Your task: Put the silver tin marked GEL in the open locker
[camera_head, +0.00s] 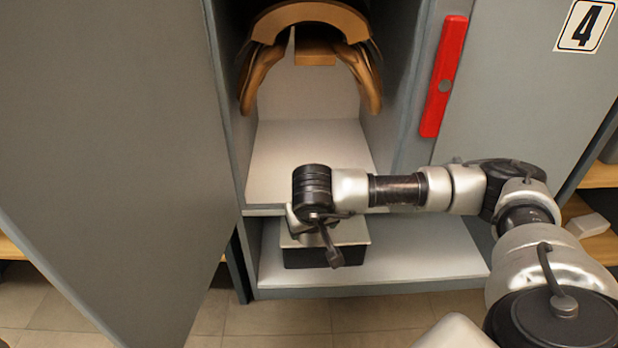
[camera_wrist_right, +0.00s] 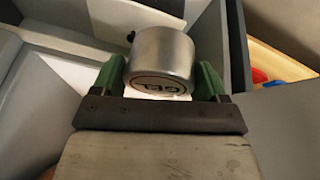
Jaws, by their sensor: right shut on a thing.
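The silver tin (camera_wrist_right: 163,55) shows in the right wrist view, with the dark letters GEL on the end facing the camera. My right gripper (camera_wrist_right: 161,78) is shut on it, one green finger on each side. The tin is not visible in the head view. The open locker (camera_head: 310,143) is in the middle of the head view, with a pale shelf and a lower compartment. My right arm reaches in from the right, its wrist in front of the shelf edge. My left gripper is in neither view.
A brown saddle-shaped arch (camera_head: 312,22) fills the upper locker. The grey door (camera_head: 110,140) stands open at left. A dark box-like shape below my wrist is unclear. The pale shelf looks clear.

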